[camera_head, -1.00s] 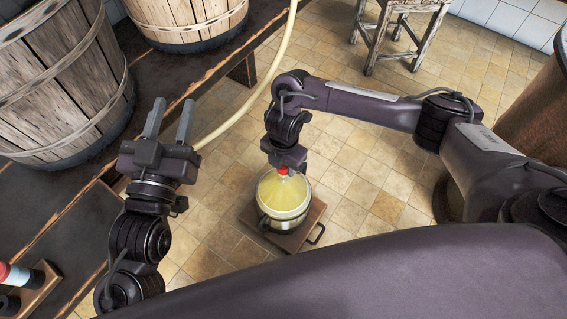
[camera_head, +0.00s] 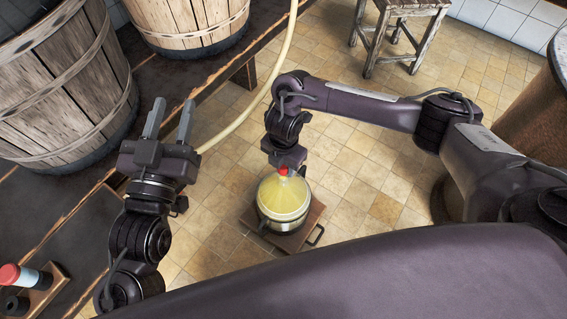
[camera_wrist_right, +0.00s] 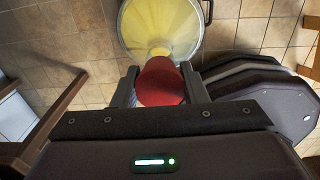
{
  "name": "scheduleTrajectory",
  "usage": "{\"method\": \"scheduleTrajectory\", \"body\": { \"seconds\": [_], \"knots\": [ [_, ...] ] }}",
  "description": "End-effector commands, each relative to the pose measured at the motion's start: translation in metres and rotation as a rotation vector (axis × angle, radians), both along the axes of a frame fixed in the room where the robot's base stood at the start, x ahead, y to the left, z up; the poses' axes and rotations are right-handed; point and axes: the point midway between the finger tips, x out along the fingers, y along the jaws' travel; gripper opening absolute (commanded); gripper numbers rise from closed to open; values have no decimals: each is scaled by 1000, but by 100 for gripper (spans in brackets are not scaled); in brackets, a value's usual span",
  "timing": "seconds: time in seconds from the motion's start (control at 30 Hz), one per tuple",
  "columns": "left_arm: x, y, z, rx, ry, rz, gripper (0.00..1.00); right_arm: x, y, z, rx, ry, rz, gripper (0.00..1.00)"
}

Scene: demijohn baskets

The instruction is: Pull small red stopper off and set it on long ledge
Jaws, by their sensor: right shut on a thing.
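My right gripper (camera_wrist_right: 158,88) is shut on the red stopper, a finger on each side. The neck lies just behind the stopper in that view; I cannot tell whether the two still touch. My left gripper (camera_head: 170,122) is open and empty, raised near the edge of the long dark wooden ledge (camera_head: 60,215).
Wooden tubs (camera_head: 65,85) stand on the ledge. A red-capped bottle (camera_head: 22,277) lies in a wooden holder at lower left. A pale hose (camera_head: 245,112) hangs down past the ledge. A low wooden platform (camera_head: 312,222) is under the demijohn. A stool (camera_head: 395,30) stands behind on the tiled floor.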

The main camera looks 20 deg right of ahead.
Motion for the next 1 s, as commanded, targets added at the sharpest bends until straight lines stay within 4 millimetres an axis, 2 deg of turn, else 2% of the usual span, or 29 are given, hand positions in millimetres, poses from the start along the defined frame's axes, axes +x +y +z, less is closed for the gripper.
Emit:
{"method": "scheduleTrajectory", "body": {
  "seconds": [0.27,0.9,1.0],
  "knots": [
    [0,0,1,0,0,0,36,0,0,1,0,0,0,18],
    [0,0,51,0,0,0,36,0,0,49,0,0,0,18],
    [0,0,53,0,0,0,36,0,0,51,0,0,0,18]
  ]
}}
